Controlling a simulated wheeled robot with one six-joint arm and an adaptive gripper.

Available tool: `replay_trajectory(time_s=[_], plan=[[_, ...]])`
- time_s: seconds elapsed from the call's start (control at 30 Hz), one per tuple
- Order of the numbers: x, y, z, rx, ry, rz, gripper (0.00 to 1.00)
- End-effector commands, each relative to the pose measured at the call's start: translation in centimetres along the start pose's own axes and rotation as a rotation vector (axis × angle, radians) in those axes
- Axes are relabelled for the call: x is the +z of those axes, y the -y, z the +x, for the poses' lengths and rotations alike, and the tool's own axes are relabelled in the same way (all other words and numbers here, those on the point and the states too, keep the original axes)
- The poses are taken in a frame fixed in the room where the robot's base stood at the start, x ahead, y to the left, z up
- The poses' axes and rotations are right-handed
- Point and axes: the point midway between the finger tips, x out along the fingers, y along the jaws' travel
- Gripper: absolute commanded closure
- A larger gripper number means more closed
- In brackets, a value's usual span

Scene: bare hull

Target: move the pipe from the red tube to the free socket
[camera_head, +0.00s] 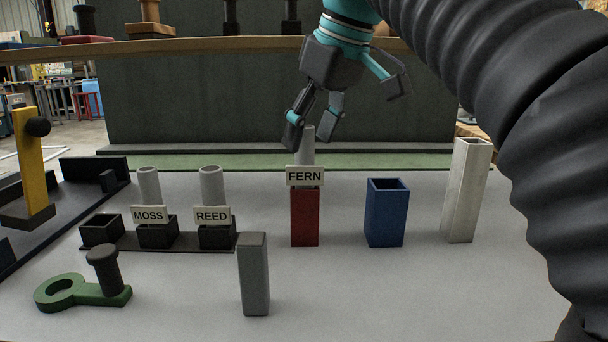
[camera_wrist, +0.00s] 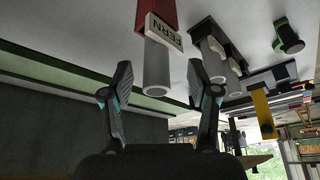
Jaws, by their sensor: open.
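A light grey pipe (camera_head: 307,150) stands upright in the red tube (camera_head: 305,222), with a FERN label (camera_head: 305,176) at the tube's top. In the wrist view the pipe (camera_wrist: 157,70) shows between my spread fingers, with a gap on each side. My gripper (camera_head: 311,132) is open around or just above the pipe's upper end; the exact depth is hard to tell. The black rack (camera_head: 187,242) at the left has an empty socket (camera_head: 101,231) at its left end. Its other two sockets hold grey pipes labelled MOSS (camera_head: 149,182) and REED (camera_head: 212,184).
A blue tube (camera_head: 385,215) and a tall whitish tube (camera_head: 466,195) stand right of the red tube. A grey block (camera_head: 254,275) stands in front. A green ring-handled piece (camera_head: 62,292) lies front left, and a yellow post (camera_head: 33,160) stands at the left edge.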

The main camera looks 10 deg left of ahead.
Motion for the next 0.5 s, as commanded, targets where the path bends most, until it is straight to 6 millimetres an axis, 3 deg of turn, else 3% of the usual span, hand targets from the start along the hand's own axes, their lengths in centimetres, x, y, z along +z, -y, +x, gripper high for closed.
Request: replay_trajectory(time_s=[0.5], plan=[[0.3,-0.5,5.2,0.001,0.0,0.002,0.4]])
